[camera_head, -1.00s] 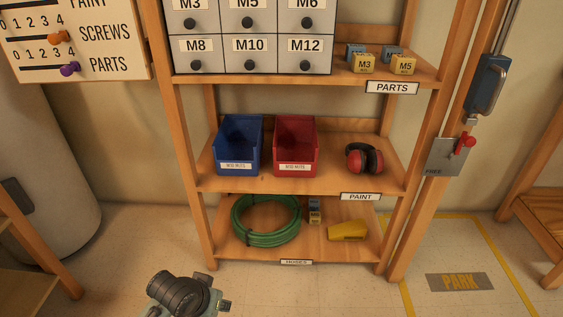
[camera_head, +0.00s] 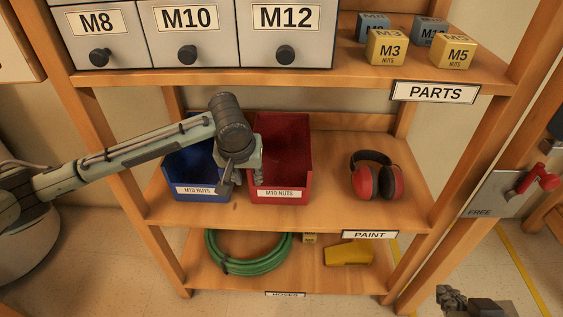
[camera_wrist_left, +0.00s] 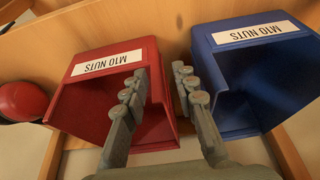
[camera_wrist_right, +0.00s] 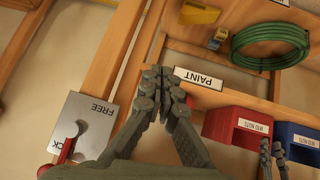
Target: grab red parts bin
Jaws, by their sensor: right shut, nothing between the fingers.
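The red parts bin (camera_head: 282,182), labelled M10 NUTS, stands upright on the middle shelf, right of the blue bin (camera_head: 195,190). My left gripper (camera_head: 230,182) is in front of the bins, near the red bin's left side. In the left wrist view my left gripper (camera_wrist_left: 160,82) is open, its fingers on either side of the red bin's side wall (camera_wrist_left: 160,100); contact cannot be told. The right wrist view also shows the red bin (camera_wrist_right: 225,122). My right gripper (camera_wrist_right: 160,82) is shut and empty, off the shelf at the lower right of the head view (camera_head: 462,299).
Red earmuffs (camera_head: 376,180) sit right of the red bin. Drawers (camera_head: 190,35) and small nut boxes (camera_head: 386,48) are on the shelf above. A green hose (camera_head: 250,262) and a yellow object (camera_head: 348,253) lie below. A wall switch (camera_head: 510,195) is at right.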

